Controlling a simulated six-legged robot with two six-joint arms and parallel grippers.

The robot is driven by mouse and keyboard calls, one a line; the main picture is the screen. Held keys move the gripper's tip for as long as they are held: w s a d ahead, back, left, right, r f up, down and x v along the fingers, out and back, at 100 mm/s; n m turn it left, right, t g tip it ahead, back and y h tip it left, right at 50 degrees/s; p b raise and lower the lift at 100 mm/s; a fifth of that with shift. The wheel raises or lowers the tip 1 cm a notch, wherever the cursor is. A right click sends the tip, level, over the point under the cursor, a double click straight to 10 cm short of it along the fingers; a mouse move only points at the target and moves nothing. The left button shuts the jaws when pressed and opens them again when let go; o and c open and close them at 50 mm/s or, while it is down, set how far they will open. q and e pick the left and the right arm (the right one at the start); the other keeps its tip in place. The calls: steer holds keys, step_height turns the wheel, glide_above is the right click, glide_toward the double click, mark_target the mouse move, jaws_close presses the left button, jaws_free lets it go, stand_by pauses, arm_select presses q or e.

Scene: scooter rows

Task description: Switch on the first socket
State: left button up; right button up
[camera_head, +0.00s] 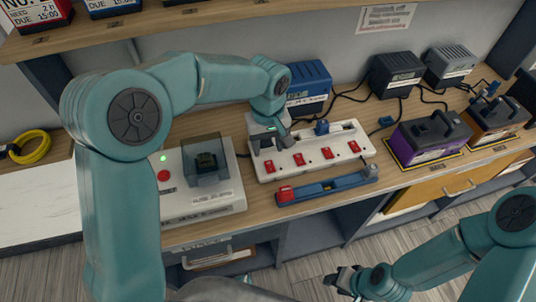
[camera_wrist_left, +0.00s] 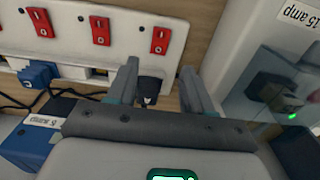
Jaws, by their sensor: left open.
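A white power strip (camera_head: 313,166) lies on the wooden bench with a row of several red switches. The leftmost switch (camera_head: 268,166) is by the first socket; the same switch shows at the right of the row in the left wrist view (camera_wrist_left: 160,40). My left gripper (camera_head: 276,142) is over the strip's left end, open. In the left wrist view its fingers (camera_wrist_left: 160,85) stand either side of a black plug (camera_wrist_left: 150,90) at the first socket; contact cannot be told. My right gripper (camera_head: 344,279) is low at front, off the bench; its jaw state is unclear.
A white charger station (camera_head: 200,190) with a clear cover stands left of the strip. A blue-and-red bar (camera_head: 328,186) lies in front of it. A blue charger (camera_head: 308,84), black and grey boxes (camera_head: 396,74) and cables stand behind. A purple battery (camera_head: 430,138) is to the right.

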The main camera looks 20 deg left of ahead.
mark_target(268, 161)
arm_select(q)
steer(key=f, duration=0.4)
steer(key=shift+w+f, duration=0.25)
steer(key=shift+f, duration=0.4)
steer(key=shift+s+f, duration=0.1)
steer(key=shift+s, duration=0.05)
steer(key=shift+f, duration=0.1)
